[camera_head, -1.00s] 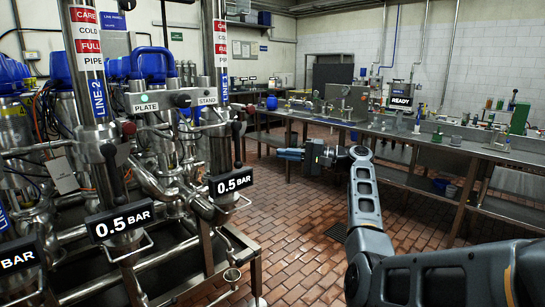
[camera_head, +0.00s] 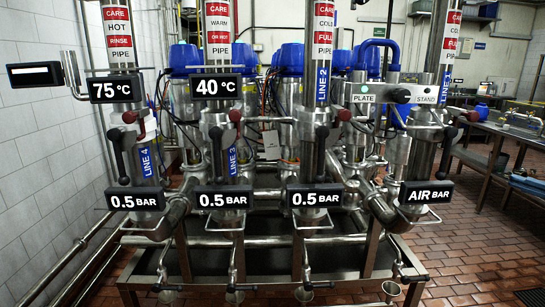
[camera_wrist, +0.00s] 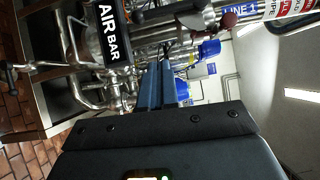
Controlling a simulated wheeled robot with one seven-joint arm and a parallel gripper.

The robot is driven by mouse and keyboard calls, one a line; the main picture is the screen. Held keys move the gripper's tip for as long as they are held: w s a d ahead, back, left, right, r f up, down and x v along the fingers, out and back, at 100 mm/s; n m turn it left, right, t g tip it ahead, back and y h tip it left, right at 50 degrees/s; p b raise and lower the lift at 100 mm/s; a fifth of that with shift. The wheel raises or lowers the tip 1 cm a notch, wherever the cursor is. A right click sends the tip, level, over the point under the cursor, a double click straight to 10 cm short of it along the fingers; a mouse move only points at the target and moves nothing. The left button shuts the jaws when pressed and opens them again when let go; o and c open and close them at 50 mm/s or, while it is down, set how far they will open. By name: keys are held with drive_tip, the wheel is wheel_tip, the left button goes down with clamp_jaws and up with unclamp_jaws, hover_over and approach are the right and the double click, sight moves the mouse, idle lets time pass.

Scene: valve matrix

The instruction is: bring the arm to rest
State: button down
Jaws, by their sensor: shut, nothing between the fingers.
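My gripper (camera_wrist: 160,72) shows in the wrist view as two dark blue fingers side by side, shut with nothing between them. It points toward the valve rack from a distance, with the picture turned on its side. In the head view, a blue shape at the right edge may be its tip; I cannot be sure. The rest of my arm is out of that view. The steel valve rack (camera_head: 270,240) fills the head view, with levers and displays. The AIR BAR display (camera_head: 427,192) is at its right and shows in the wrist view (camera_wrist: 108,32).
Pipes and black levers stick out from the rack's front. Several small funnels (camera_head: 303,292) hang along its lower edge. A steel bench (camera_head: 495,130) stands at the right. The brick floor (camera_head: 465,245) between rack and bench is clear. A tiled wall (camera_head: 35,150) closes the left.

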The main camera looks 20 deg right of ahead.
drive_tip(key=a+f+g+h, duration=0.1)
drive_tip(key=a+f, duration=0.3)
drive_tip(key=f, duration=0.4)
drive_tip(key=a+f+m+g+h, duration=0.1)
drive_tip(key=a+f+h, duration=0.1)
drive_tip(key=a+f, duration=0.35)
drive_tip(key=a+f+g+h, duration=0.1)
drive_tip(key=a+f, duration=0.2)
drive_tip(key=f, duration=0.6)
drive_tip(key=s+a+f+n+g+h, duration=0.2)
drive_tip(key=s+a+f+g+h, duration=0.1)
drive_tip(key=s+a+f, duration=0.9)
drive_tip(key=s+a+r+n+h, duration=0.25)
drive_tip(key=s+a+n, duration=0.35)
drive_tip(key=s+a, duration=0.75)
drive_tip(key=s+a+r+n+t+y, duration=0.1)
drive_tip(key=s+a+r+n, duration=0.2)
drive_tip(key=s+r, duration=0.3)
drive_tip(key=s+a+r+n+t+y, duration=0.2)
drive_tip(key=s+a+r+n, duration=0.2)
drive_tip(key=r, duration=0.6)
drive_tip(key=shift+s+a+r+t, duration=0.3)
drive_tip(key=shift+s+a, duration=0.5)
drive_tip(key=shift+s, duration=0.2)
